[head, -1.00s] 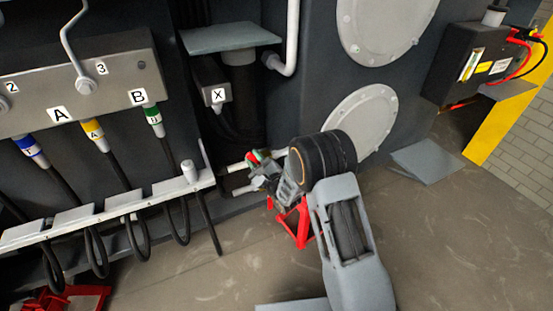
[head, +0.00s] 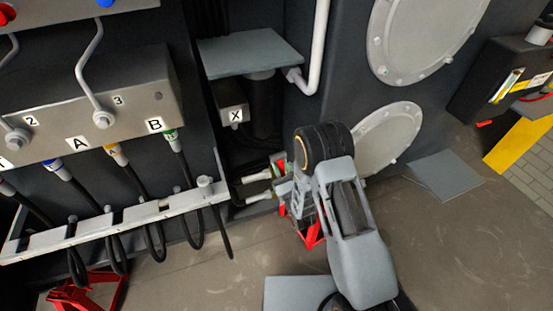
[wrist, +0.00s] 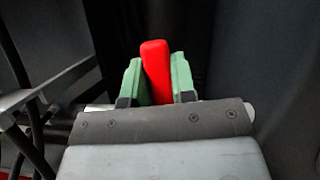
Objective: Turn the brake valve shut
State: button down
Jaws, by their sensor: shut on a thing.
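The brake valve's red handle (wrist: 156,72) stands between the two green fingertips of my gripper (wrist: 157,80) in the wrist view. The fingers are closed on it from both sides. In the head view my gripper (head: 280,170) is at the pale pipe (head: 258,176), low beside the dark chassis wall. Only a small red patch of the handle (head: 282,166) shows there. My wrist and fingers hide most of the valve body, so its exact angle to the pipe cannot be told.
A hose rail (head: 150,212) with several hanging hoses is on the left. A grey plate (head: 250,52) and the X box (head: 232,105) are above the gripper. A red stand (head: 312,235) is behind my arm. Bare floor (head: 210,265) lies in front.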

jog(key=shift+d, duration=0.1)
dwell(0.3)
jog(key=c, duration=0.9)
grip_release()
jog(key=shift+c, duration=0.2)
